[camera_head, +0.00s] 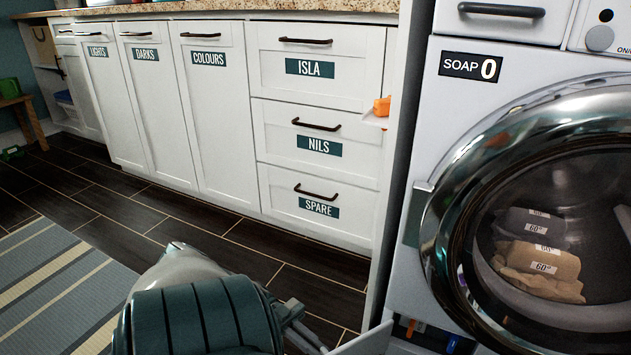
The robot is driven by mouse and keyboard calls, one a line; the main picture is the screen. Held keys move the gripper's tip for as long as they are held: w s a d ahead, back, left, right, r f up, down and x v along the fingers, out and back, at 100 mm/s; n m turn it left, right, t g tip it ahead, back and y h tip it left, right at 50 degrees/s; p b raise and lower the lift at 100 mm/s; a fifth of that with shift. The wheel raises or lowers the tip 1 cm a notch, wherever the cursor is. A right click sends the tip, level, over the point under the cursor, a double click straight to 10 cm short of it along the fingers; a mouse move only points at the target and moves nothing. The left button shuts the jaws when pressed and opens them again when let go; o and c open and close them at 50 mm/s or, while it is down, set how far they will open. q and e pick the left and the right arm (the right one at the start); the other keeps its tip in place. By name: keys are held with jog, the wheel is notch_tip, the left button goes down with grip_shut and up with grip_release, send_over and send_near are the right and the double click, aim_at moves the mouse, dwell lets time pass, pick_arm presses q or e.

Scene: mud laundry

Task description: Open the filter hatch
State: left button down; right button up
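The washing machine (408,270) stands at the right. At its bottom left is a dark opening (437,335) with small blue and orange parts inside. A pale grey panel (366,341) juts out to the left of this opening, cut off by the bottom edge; it looks like the filter hatch flap standing open. My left arm reaches in from the bottom, and its gripper end (305,333) is close to the panel's left edge. Its fingers are mostly hidden by the arm and the frame edge, so I cannot tell whether it touches the panel. My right gripper is out of view.
The round glass door (540,215) is shut with laundry (540,262) behind it. White cabinets (215,125) with labelled fronts line the back. A striped rug (50,290) lies left on the dark floor. An orange object (382,106) sits beside the machine.

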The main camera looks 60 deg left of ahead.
pick_arm(q)
jog(key=shift+w+a+r+t, duration=0.15)
jog(key=shift+w+t, duration=0.15)
jog(key=shift+w, duration=0.55)
jog(key=c, duration=2.2)
grip_release()
jog(key=o, duration=0.4)
jog(key=shift+w, duration=0.2)
jog(key=shift+c, duration=0.2)
jog(key=shift+d, duration=0.2)
jog(key=shift+s, duration=0.3)
jog(key=shift+s+a, duration=0.1)
jog(key=shift+a, duration=0.05)
